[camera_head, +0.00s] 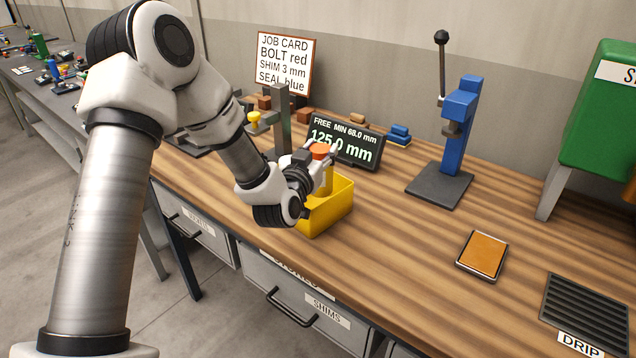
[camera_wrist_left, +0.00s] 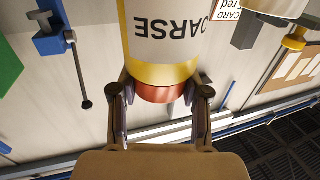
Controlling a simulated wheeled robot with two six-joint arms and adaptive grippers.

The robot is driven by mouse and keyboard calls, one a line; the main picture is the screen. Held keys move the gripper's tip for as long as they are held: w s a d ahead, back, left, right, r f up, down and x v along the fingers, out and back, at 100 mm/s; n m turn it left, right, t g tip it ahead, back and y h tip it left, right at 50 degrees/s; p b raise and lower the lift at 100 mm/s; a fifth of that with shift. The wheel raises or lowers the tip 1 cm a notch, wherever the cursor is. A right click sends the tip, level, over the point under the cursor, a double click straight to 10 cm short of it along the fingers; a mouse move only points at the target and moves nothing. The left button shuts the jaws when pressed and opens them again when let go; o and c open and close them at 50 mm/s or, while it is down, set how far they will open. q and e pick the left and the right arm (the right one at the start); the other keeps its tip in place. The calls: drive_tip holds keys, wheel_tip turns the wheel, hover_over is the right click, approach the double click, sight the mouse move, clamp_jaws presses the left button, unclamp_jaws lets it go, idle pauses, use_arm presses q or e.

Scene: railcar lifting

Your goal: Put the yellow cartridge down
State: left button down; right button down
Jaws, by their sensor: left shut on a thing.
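The yellow cartridge (camera_head: 327,183) has an orange-red cap (camera_head: 320,151) on top and stands roughly upright in the head view. My left gripper (camera_head: 318,160) is shut on it near the cap. The cartridge's lower part is hidden by the yellow bin (camera_head: 338,212), so I cannot tell whether it touches the bin floor. In the left wrist view the cartridge (camera_wrist_left: 160,72) shows a white label reading "OARSE", and its red cap (camera_wrist_left: 160,94) is between the fingers. My right gripper is not in view.
A display (camera_head: 346,142) reading 125.0 mm stands behind the bin. A blue press (camera_head: 460,130) on a dark base, an orange pad (camera_head: 483,255) and a drip grate (camera_head: 588,308) are to the right. The wooden bench (camera_head: 400,240) between the bin and pad is clear.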

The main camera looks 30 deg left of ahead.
use_arm(q)
drive_tip(key=shift+s+d+f, duration=0.1)
drive_tip(key=shift+s+f, duration=0.15)
drive_tip(key=shift+f, duration=0.4)
drive_tip(key=shift+s+f, duration=0.25)
drive_tip(key=shift+f, duration=0.35)
drive_tip(key=f, duration=0.3)
drive_tip(key=shift+w+a+f, duration=0.2)
drive_tip(key=shift+w+f, duration=0.25)
drive_tip(key=shift+f, duration=0.25)
drive_tip(key=shift+s+d+r, duration=0.1)
drive_tip(key=shift+s+r, duration=0.1)
drive_tip(key=shift+f, duration=0.25)
drive_tip(key=c, duration=0.6)
unclamp_jaws()
drive_tip(key=shift+o, duration=0.2)
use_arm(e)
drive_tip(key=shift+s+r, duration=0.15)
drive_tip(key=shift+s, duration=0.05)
